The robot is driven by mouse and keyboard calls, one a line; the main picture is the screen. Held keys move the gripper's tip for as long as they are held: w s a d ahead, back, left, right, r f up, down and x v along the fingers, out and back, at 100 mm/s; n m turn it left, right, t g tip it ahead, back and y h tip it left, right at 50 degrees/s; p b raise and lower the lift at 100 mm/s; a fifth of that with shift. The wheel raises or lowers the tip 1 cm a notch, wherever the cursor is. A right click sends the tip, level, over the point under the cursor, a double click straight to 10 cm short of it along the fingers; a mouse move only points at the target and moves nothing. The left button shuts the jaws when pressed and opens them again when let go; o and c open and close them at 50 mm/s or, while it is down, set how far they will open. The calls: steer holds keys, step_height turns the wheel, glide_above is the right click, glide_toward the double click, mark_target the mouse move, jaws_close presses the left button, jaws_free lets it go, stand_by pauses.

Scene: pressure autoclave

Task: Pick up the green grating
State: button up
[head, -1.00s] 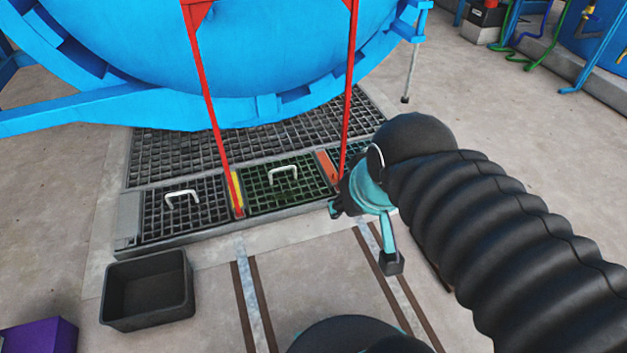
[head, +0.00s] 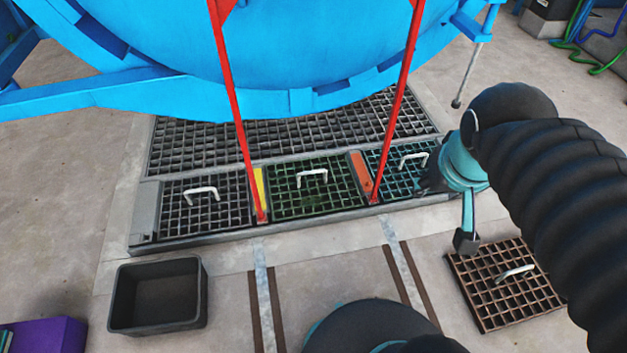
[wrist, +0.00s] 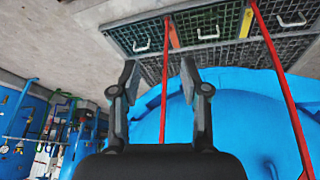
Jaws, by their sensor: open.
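The green grating (head: 290,205) lies in the middle bay of the front row in the floor frame, between the yellow and orange strips. Its white handle (head: 312,175) stands up from it. In the wrist view the green grating (wrist: 215,20) shows at the top, right of the orange strip. My gripper (wrist: 158,78) is open, with nothing between its fingers. In the head view it is mostly hidden by my wrist, near the teal grating's right side and apart from the green grating.
Two red bars (head: 238,110) slant down to either side of the green grating. The blue vessel (head: 290,45) overhangs behind. A black grating (head: 175,215) lies left, a teal one (head: 395,185) right. A brown grating (head: 485,300) and a black bin (head: 158,325) are on the floor in front.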

steer(key=w+d+f+n+g+h, duration=0.1)
steer(key=w+f+g+h, duration=0.15)
steer(key=w, duration=0.55)
steer(key=w+d+f+g+h, duration=0.15)
steer(key=w+f+h, duration=0.25)
steer(key=w, duration=0.4)
steer(key=w+a+f+n+t+h, duration=0.2)
steer(key=w+a+f, duration=0.2)
steer(key=w+f, duration=0.3)
steer(key=w+a+f+n+t+h, duration=0.25)
steer(key=w+f, duration=0.35)
steer(key=w, duration=0.3)
steer(key=n+t+y+b, duration=0.2)
steer(key=n+t+y, duration=0.6)
steer(key=t, duration=0.4)
glide_toward(311, 173)
steer(key=w, duration=0.1)
steer(key=w+n, duration=0.1)
steer(key=w+d+f, duration=0.1)
steer(key=shift+w+f+h, duration=0.15)
steer(key=shift+w+h, duration=0.15)
steer(key=shift+h, duration=0.1)
steer(key=shift+r+x, duration=0.2)
steer(key=shift+x, duration=1.3)
steer(key=shift+r+x, duration=0.2)
steer(key=shift+x, duration=1.3)
steer(key=shift+a, duration=0.2)
jaws_close()
steer(key=shift+w+r, duration=0.1)
steer(key=shift+r, duration=0.05)
